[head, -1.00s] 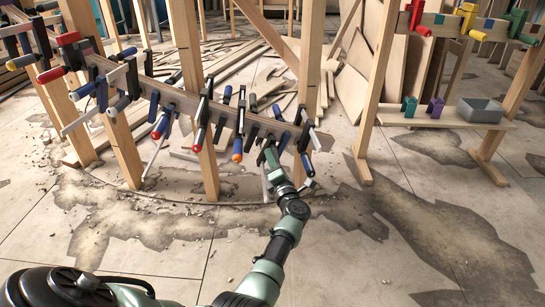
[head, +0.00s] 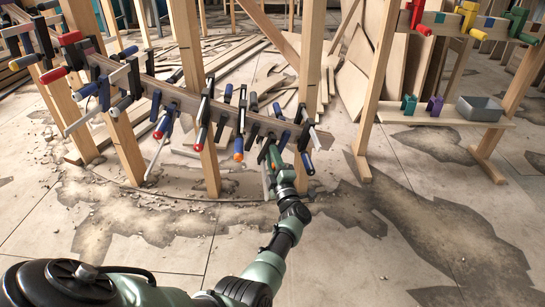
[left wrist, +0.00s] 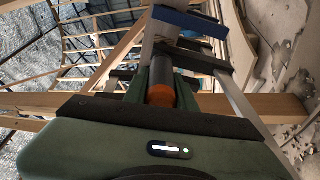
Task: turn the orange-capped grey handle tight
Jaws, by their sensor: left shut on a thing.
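The orange-capped grey handle (left wrist: 161,95) shows in the left wrist view, its orange end facing the camera and its grey shaft running away from it. My left gripper (left wrist: 160,88) is shut on it, with one green finger on each side. In the head view my left gripper (head: 273,159) is at the clamp row on the curved wooden stringer (head: 180,97), left of a wooden post. There the gripper mostly hides the handle. My right gripper is not in view.
Several clamps hang close by, including a blue handle with an orange cap (head: 238,147) to the left and a blue-handled clamp (head: 306,158) to the right. A rack with a grey bin (head: 480,109) stands at the right. The floor in front is open.

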